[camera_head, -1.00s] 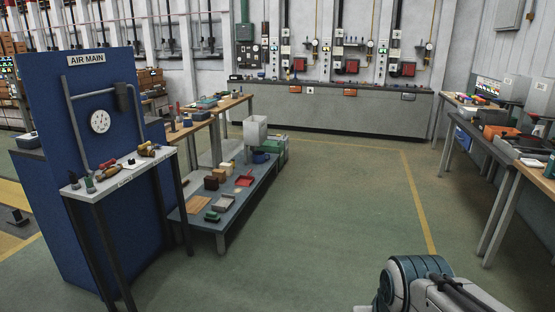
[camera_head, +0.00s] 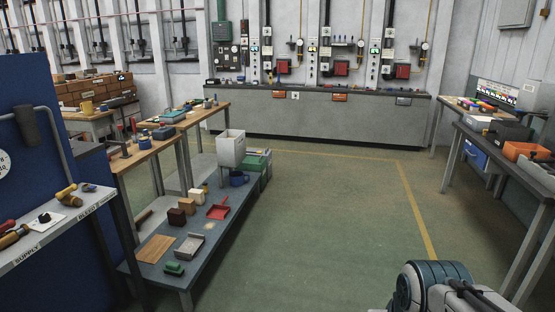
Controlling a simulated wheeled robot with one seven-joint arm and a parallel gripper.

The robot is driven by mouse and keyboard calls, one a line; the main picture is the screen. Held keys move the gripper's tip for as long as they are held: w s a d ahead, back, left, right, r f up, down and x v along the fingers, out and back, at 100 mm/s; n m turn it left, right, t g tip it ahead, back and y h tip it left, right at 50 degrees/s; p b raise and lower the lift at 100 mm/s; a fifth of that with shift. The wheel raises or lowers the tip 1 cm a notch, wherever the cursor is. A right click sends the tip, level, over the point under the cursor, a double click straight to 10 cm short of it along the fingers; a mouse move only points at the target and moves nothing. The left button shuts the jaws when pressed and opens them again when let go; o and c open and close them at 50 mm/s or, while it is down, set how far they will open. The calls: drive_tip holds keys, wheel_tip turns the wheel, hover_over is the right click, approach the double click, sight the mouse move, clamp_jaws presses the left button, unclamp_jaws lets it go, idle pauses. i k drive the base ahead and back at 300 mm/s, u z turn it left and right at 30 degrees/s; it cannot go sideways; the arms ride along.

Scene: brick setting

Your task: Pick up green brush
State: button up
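A small green brush (camera_head: 174,268) lies at the near end of a low grey-blue bench (camera_head: 205,256), left of the picture's middle. A grey dustpan-like tray (camera_head: 189,246) lies just behind it and a flat wooden board (camera_head: 156,249) lies to its left. Part of my arm shows at the bottom right, well apart from the brush. My gripper is not in view.
The low bench also carries brown blocks (camera_head: 177,217), a red dustpan (camera_head: 218,211) and a white bin (camera_head: 231,148). A blue panel with a shelf (camera_head: 68,235) stands at the left. Tables (camera_head: 525,180) line the right. The green floor between is clear.

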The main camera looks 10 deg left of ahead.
sight(171, 268)
drive_tip(key=u, duration=0.1)
drive_tip(key=i, duration=1.6)
drive_tip(key=u, duration=0.85)
drive_tip(key=i, duration=1.8)
drive_tip(key=u, duration=1.05)
drive_tip(key=i, duration=0.65)
drive_tip(key=u, duration=0.2)
